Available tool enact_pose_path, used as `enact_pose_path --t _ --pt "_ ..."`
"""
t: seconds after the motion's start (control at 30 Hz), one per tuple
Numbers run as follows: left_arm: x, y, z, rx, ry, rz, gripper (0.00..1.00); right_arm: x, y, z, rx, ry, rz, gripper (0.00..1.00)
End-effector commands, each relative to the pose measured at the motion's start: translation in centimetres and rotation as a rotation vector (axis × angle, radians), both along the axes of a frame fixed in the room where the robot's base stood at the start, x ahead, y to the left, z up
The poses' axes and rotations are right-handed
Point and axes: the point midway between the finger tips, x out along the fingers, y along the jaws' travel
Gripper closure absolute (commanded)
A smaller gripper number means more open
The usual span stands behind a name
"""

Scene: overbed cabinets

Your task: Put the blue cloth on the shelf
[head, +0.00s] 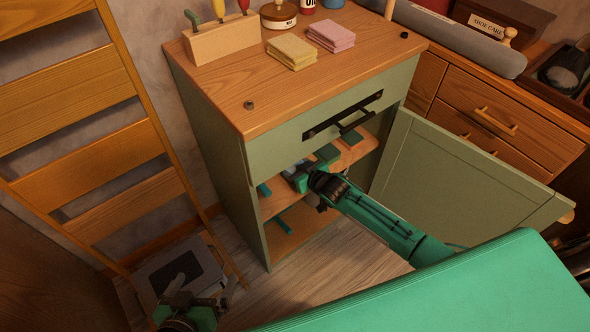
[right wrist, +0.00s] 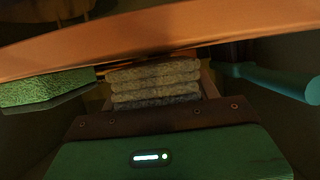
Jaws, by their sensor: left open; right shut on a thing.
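The cloth (right wrist: 155,82) is a folded, layered block between the fingers of my right gripper (right wrist: 155,95); in the dim light it looks grey in the right wrist view. In the head view a small pale blue-grey patch of the cloth (head: 294,168) shows at my right gripper (head: 300,174). That gripper is shut on it, inside the open green cabinet at the shelf (head: 352,152). Whether the cloth touches the shelf cannot be told. My left gripper (head: 194,299) is open and empty, low at the bottom left, away from the cabinet.
The cabinet door (head: 450,175) stands open to the right of my right arm. A green block (right wrist: 45,88) and a teal handle (right wrist: 275,80) flank the cloth. Yellow (head: 291,51) and pink (head: 331,35) folded cloths lie on the cabinet top. A wooden ladder (head: 95,165) stands left.

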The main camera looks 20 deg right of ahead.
Motion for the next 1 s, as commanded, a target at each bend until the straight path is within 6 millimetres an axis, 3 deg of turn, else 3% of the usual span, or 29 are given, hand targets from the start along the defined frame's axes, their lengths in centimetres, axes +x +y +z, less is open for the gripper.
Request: enact_pose_path --t 0.53,0.57,0.67,1.0 --pt "0.13 -0.86 0.11 -0.037 -0.058 -0.004 0.0 0.39 0.11 -0.94 0.001 -0.001 0.001 0.64" --pt "0.12 -0.91 0.16 -0.039 -0.061 -0.004 0.0 0.38 0.11 -0.95 0.0 -0.001 0.001 0.37" --pt "0.13 -0.89 0.21 -0.039 -0.061 -0.004 0.0 0.38 0.11 -0.89 0.0 -0.001 0.001 0.17" --pt "0.09 -0.88 0.21 -0.037 -0.056 -0.004 0.0 0.37 0.09 -0.7 0.0 -0.001 0.001 0.17"
